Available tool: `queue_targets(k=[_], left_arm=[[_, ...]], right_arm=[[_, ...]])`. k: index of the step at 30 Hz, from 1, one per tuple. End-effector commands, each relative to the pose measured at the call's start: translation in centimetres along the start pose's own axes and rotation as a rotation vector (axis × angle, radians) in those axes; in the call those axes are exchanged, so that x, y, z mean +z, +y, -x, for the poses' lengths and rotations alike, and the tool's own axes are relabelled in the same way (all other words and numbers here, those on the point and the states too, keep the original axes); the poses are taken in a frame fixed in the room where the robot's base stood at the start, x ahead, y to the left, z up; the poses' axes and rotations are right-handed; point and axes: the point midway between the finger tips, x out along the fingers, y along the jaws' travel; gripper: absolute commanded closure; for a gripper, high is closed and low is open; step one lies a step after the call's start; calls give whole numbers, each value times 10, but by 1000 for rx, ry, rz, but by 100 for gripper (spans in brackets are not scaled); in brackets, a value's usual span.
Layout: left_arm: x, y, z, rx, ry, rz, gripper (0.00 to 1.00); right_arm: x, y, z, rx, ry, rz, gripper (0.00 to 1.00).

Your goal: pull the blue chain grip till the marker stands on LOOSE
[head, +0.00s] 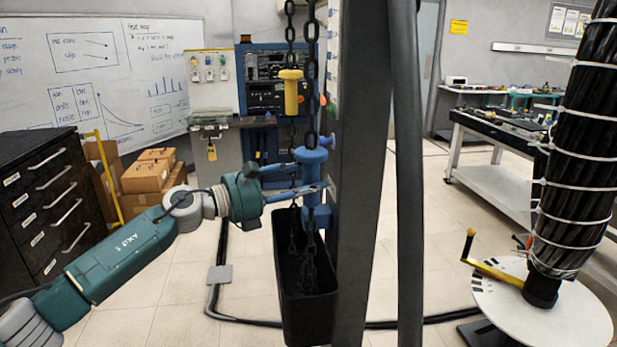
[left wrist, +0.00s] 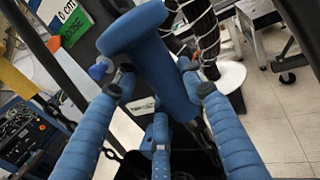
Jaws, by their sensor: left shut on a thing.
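The blue chain grip (head: 311,158) hangs upright on a dark chain beside the post in the head view. It also fills the middle of the left wrist view (left wrist: 158,58), tilted there. My left gripper (head: 322,188) is shut around the grip's stem, below its wide top, with a finger on each side. The yellow chain grip (head: 291,95) hangs higher on a second chain. A small orange pointer (head: 322,100) shows at the edge of the nearly edge-on scale board. In the left wrist view a green label (left wrist: 75,28) is partly readable; which label the marker stands on cannot be told.
A tall dark post (head: 365,200) stands just right of the chains. A black bin (head: 305,320) sits below them. A black tied column (head: 580,150) stands on a white round plate (head: 560,325) with a yellow crank (head: 490,270). A drawer cabinet (head: 40,195) is left.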

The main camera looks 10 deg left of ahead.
Motion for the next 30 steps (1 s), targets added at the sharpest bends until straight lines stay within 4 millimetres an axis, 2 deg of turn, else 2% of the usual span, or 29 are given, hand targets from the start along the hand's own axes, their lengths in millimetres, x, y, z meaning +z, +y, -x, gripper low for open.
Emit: queue_targets(k=[1, 6, 12, 22, 23, 24, 26, 30], left_arm=[[-26, -1, 0, -4, 10, 3, 100], [-48, -1, 0, -3, 12, 1, 100], [-57, -1, 0, -4, 14, 2, 100], [-56, -1, 1, -4, 13, 1, 100], [-56, -1, 1, -4, 13, 2, 56], [-55, -1, 1, -4, 13, 2, 48], [-55, -1, 0, -4, 11, 1, 39], [-53, 0, 0, -2, 8, 1, 39]], right_arm=[[2, 0, -18, 0, 0, 0, 50], [3, -1, -36, 0, 0, 0, 50], [3, -2, -42, -1, 1, -1, 50], [2, -6, -42, -6, 2, -2, 50], [2, -7, -42, -6, 2, -2, 50], [2, -7, -42, -6, 2, -2, 50], [2, -7, -42, -6, 2, -2, 50], [2, -7, -42, -6, 2, -2, 50]])
